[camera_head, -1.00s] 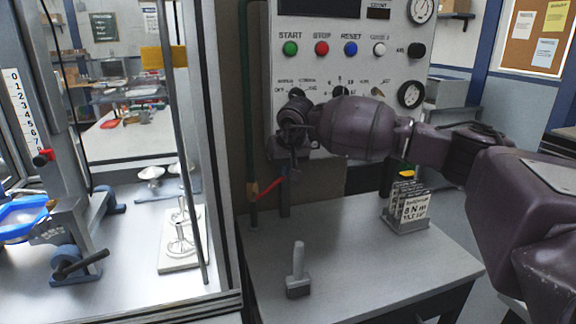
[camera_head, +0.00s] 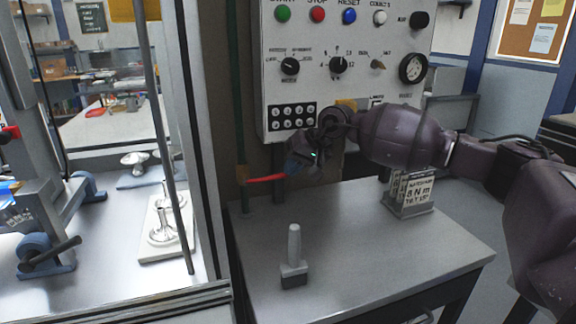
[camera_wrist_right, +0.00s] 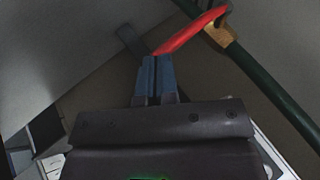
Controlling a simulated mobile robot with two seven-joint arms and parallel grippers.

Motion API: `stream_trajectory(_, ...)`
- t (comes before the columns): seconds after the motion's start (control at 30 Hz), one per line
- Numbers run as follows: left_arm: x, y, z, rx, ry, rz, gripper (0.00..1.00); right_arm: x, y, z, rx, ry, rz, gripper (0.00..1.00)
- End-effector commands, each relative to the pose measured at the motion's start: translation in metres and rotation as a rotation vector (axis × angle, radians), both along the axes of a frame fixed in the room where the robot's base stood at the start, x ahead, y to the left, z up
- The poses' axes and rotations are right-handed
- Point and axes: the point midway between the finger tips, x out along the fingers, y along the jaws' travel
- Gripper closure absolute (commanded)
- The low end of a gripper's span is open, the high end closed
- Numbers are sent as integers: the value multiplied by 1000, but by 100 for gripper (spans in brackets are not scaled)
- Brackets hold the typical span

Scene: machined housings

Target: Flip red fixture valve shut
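The red valve handle (camera_head: 266,178) sticks out to the right, nearly level, from a brass valve body (camera_head: 243,175) on a thin green vertical pipe (camera_head: 236,80). My right gripper (camera_head: 292,166) is at the handle's free end, below the control panel. In the right wrist view, its blue fingertips (camera_wrist_right: 153,60) are together, and the red handle (camera_wrist_right: 190,32) runs from them up to the brass fitting (camera_wrist_right: 218,34) on the green pipe (camera_wrist_right: 265,82). The fingers look shut on the handle's end. My left gripper is not in view.
The control panel (camera_head: 345,30) stands behind my right arm. A grey table (camera_head: 370,265) below holds an upright grey post on a block (camera_head: 294,258) and a card rack (camera_head: 410,192). A framed machine enclosure (camera_head: 190,120) stands left of the pipe.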

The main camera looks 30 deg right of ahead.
Motion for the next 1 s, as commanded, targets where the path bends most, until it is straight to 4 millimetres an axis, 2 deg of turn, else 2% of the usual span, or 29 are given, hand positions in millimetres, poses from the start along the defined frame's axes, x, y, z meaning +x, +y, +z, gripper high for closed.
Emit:
stream_trajectory(0.1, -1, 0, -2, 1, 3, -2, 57, 0, -1, -5, -1, 0, 0, 100)
stream_trajectory(0.7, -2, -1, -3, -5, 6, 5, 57, 0, -2, -5, -2, -2, -1, 100)
stream_trajectory(1.0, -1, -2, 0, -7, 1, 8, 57, -4, 0, 5, -2, -3, -1, 100)
